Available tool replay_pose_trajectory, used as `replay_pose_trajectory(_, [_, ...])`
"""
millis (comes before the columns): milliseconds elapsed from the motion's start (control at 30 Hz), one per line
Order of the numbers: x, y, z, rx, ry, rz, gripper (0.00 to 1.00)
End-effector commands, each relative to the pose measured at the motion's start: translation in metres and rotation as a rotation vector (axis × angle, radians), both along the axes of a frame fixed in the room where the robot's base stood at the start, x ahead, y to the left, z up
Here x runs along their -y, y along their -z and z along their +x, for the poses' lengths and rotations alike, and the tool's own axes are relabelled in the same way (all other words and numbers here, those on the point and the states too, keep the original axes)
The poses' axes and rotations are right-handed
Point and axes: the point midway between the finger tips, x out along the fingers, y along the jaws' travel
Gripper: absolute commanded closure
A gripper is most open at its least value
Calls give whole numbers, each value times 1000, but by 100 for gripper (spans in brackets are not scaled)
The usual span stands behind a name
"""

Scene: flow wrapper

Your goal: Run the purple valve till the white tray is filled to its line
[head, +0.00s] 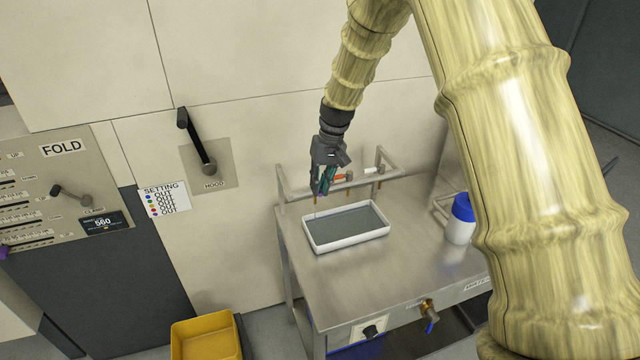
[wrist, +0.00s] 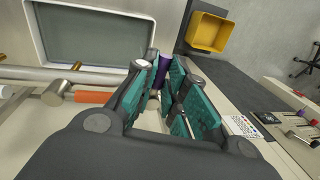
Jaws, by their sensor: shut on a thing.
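The white tray (head: 384,234) stands on the steel table under the pipe rail, with grey-looking liquid or a grey floor inside; its fill line cannot be made out. It also shows at the upper left of the wrist view (wrist: 36,38). My gripper (head: 320,190) is at the left end of the rail, above the tray's back left corner. In the wrist view its teal-padded fingers (wrist: 165,88) are shut on the purple valve handle (wrist: 164,66), which is mostly hidden between them. A thin stream seems to drop below the gripper into the tray, but it is too small to be sure.
An orange handle (head: 340,177) and a white handle (head: 373,170) sit on the rail to the right. A blue-capped white bottle (head: 460,225) stands at the table's right. A yellow bin (head: 205,338) is at the lower left.

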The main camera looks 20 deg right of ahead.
Motion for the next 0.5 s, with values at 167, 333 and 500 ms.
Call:
replay_pose_trajectory(167, [0,-1,0,0,14,0,100])
replay_pose_trajectory(333, [-3,-1,0,0,69,0,100])
replay_pose_trajectory(500, [-7,-1,0,0,177,-1,100])
